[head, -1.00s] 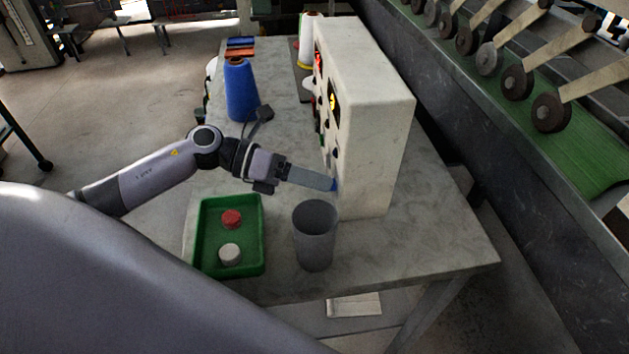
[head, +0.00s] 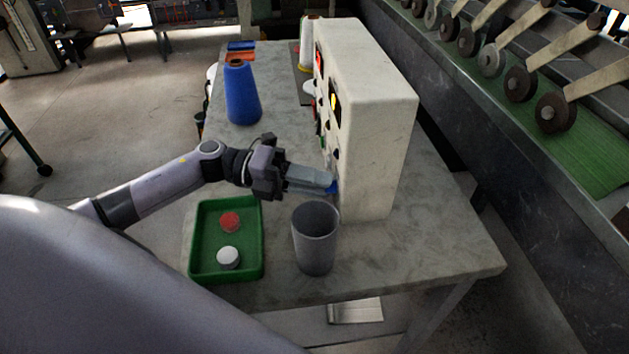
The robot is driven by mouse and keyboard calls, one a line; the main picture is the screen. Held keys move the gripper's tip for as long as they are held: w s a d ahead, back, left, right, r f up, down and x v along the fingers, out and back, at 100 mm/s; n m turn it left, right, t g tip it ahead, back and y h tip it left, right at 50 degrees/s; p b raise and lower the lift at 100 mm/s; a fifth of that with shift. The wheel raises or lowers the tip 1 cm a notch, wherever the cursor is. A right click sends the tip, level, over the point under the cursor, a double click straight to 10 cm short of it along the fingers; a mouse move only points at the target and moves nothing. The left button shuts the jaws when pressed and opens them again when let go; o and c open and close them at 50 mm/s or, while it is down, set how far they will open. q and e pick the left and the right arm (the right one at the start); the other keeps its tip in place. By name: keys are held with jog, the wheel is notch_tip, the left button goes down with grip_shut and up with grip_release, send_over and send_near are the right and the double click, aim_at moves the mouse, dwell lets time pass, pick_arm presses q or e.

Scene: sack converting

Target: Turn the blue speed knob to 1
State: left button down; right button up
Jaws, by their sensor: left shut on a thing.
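The blue speed knob (head: 334,187) is on the near lower part of the control box's left-facing panel. Only a small blue part of it shows past my fingers. The control box (head: 378,130) is cream-white and stands upright on the table. My left gripper (head: 328,182) reaches in from the left and is shut on the blue knob, its fingers pointing right at the panel. The knob's pointer and its scale marks are too small and hidden to read. My right gripper is not in view.
A grey cup (head: 315,240) stands just in front of the gripper and box. A green tray (head: 226,274) with a red and a white round piece lies left of it. A blue thread cone (head: 242,95) stands farther back. The table's right front is clear.

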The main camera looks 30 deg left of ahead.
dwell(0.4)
pick_arm(q)
jog(key=c, duration=1.3)
grip_release()
jog(key=shift+o, duration=0.2)
jog(key=shift+a, duration=0.1)
jog(key=b+v, duration=0.1)
jog(key=v, duration=0.5)
jog(key=shift+s+a, duration=0.15)
jog(key=shift+a, duration=0.3)
